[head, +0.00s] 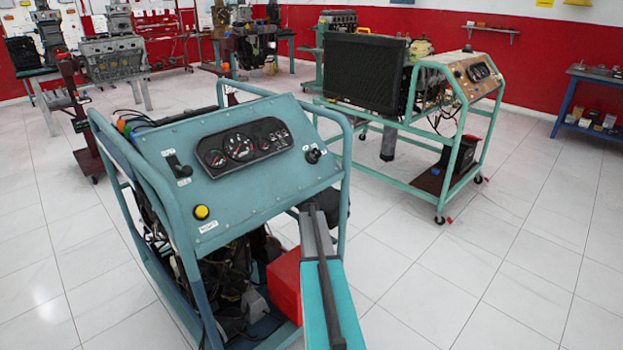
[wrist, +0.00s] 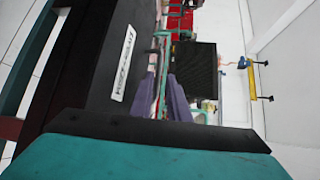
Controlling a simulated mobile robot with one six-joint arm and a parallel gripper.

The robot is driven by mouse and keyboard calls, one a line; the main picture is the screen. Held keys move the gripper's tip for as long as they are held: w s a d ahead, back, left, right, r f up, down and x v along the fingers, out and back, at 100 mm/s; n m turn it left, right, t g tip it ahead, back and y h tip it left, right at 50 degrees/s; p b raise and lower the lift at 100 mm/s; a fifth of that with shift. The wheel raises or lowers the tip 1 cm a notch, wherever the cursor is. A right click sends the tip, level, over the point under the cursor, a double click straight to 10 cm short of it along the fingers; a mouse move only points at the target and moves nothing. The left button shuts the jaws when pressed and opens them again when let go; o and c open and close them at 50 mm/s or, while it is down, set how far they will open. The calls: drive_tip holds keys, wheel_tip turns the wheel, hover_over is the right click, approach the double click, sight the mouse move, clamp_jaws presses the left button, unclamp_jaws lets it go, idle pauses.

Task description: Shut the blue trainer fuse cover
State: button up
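The blue trainer (head: 235,165) stands in front of me in the head view, with gauges on its sloped top panel. I cannot pick out its fuse cover for certain in the head view. In the wrist view a dark flat panel with a white label (wrist: 123,63) lies left of my gripper; it may be the cover, and the label is unreadable. My gripper (wrist: 162,82) shows two purplish fingers with a gap between them and nothing held. In the head view my arm reaches to the trainer's right side, and the fingers are not clear there.
The trainer's tubular frame (head: 347,175) runs close beside my arm. A red box (head: 285,285) sits low inside the frame. A second trainer with a black radiator (head: 365,73) stands behind to the right. Tiled floor (head: 500,290) at the right is clear.

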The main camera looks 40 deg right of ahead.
drive_tip(key=v, duration=0.9)
drive_tip(key=shift+s+a+r, duration=0.1)
drive_tip(key=shift+r, duration=0.05)
idle(0.4)
